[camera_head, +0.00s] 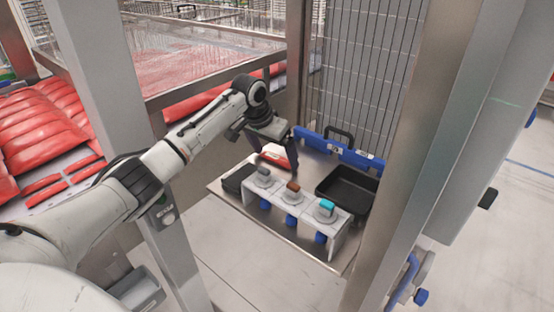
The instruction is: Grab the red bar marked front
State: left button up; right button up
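A red and white piece (272,156), probably the red bar, lies at the back left of the metal table. Any "front" marking is too small to read. My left gripper (283,160) reaches in from the left and points down right at this piece. A dark finger overlaps the piece's right end in the picture. The other finger is not clear, so I cannot tell whether the gripper is open or touches the piece. My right gripper is out of view.
A white stand (290,209) holds several grey-based pieces with black, brown and teal tops along the table's front. A black tray (346,190) sits at the right, and a blue rail (340,150) runs behind. Metal posts (415,150) and a wire mesh (365,75) frame the table.

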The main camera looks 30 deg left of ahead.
pick_arm(q)
jog(key=c, duration=0.9)
jog(key=shift+o, duration=0.2)
jog(key=shift+r, duration=0.1)
